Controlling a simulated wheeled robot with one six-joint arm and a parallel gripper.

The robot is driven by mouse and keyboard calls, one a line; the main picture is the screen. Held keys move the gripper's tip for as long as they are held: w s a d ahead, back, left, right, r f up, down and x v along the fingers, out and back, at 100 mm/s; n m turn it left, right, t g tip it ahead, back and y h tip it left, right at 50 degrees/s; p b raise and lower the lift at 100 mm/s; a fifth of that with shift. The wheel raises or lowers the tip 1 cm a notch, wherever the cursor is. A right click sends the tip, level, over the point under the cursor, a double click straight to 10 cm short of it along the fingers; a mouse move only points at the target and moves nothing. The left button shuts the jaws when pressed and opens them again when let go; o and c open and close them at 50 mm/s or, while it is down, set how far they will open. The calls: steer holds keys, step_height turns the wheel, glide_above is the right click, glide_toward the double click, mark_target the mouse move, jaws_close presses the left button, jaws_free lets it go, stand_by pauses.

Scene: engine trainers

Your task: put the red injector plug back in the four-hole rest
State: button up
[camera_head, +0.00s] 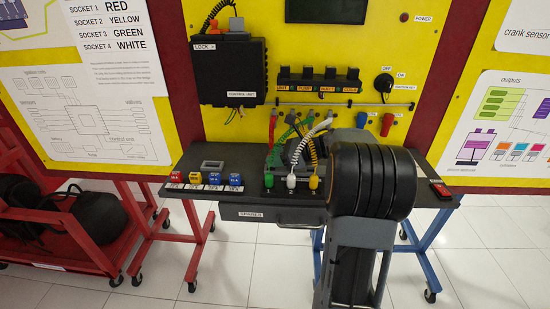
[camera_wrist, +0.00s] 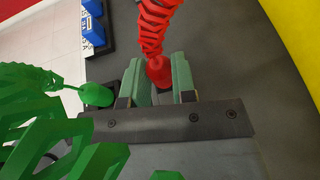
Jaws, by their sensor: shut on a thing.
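The red injector plug (camera_wrist: 158,71) is between the green-padded fingers of my gripper (camera_wrist: 160,87), which is shut on it. Its red coiled cable leads up out of the wrist view. A dark block (camera_head: 280,191) at the bench's front edge, marked 1, 2 and 3, carries a green plug (camera_head: 269,181), a white plug (camera_head: 291,181) and a yellow plug (camera_head: 313,183). My arm covers its right part; I cannot tell whether it is the four-hole rest. A green plug (camera_wrist: 97,95) lies left of my gripper in the wrist view.
Green coiled cable (camera_wrist: 40,125) crosses the wrist view's lower left. Red, yellow and blue labelled blocks (camera_head: 205,180) stand on the bench's left. A red-and-black object (camera_head: 440,190) lies at its right end. Grey bench top (camera_wrist: 235,60) right of my gripper is clear.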

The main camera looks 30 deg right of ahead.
steer(key=shift+f+b, duration=0.45)
steer(key=shift+f, duration=0.05)
steer(key=o, duration=0.7)
steer(key=shift+c, duration=0.2)
steer(key=shift+s+d+r, duration=0.1)
steer(key=shift+r+p+v, duration=0.2)
steer(key=shift+v, duration=0.95)
steer(key=shift+r+p+v, duration=0.2)
steer(key=shift+v, duration=1)
steer(key=shift+a, duration=0.2)
steer(key=shift+r, duration=0.15)
step_height(320, 180, up, 4)
steer(key=shift+r+p, duration=0.2)
steer(key=shift+p, duration=0.95)
steer(key=shift+o, duration=0.3)
